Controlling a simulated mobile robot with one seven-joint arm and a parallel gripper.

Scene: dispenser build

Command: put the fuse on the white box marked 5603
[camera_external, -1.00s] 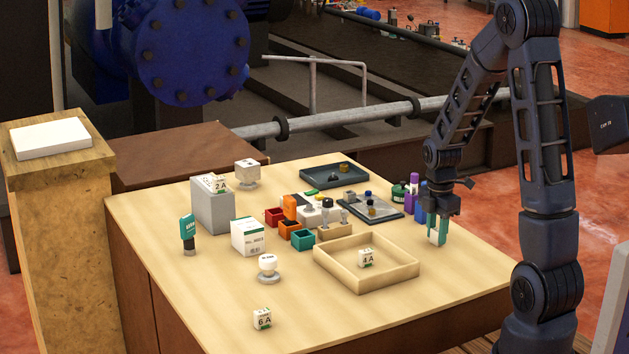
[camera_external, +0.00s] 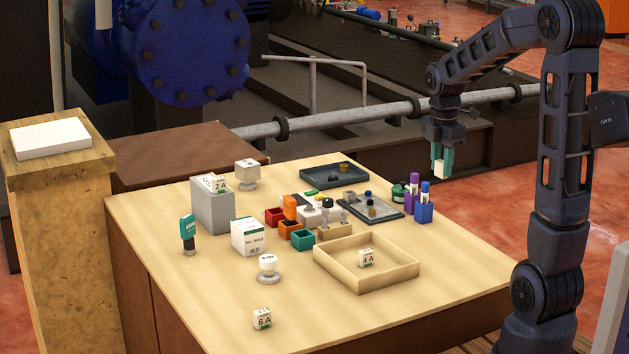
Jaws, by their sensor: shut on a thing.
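My gripper (camera_external: 441,163) is high above the far right of the table, with its teal fingers shut on a small cream-white block (camera_external: 441,171). No marking on this block can be read. Similar small white blocks are on the table: one marked 4 A (camera_external: 366,259) in the wooden tray, one marked 6 A (camera_external: 262,319) at the front, and one marked 2 A (camera_external: 218,184) on the grey box. A white box (camera_external: 248,238) with a green edge stands left of the middle; its print is too small to read.
The wooden tray (camera_external: 394,282) is at front right. Small red, orange and teal bins (camera_external: 302,240) stand mid-table. A dark tray (camera_external: 323,178), a grey tray (camera_external: 386,209) and a blue holder (camera_external: 424,213) are behind. A teal-handled stamp (camera_external: 188,232) and white knob (camera_external: 268,268) stand left.

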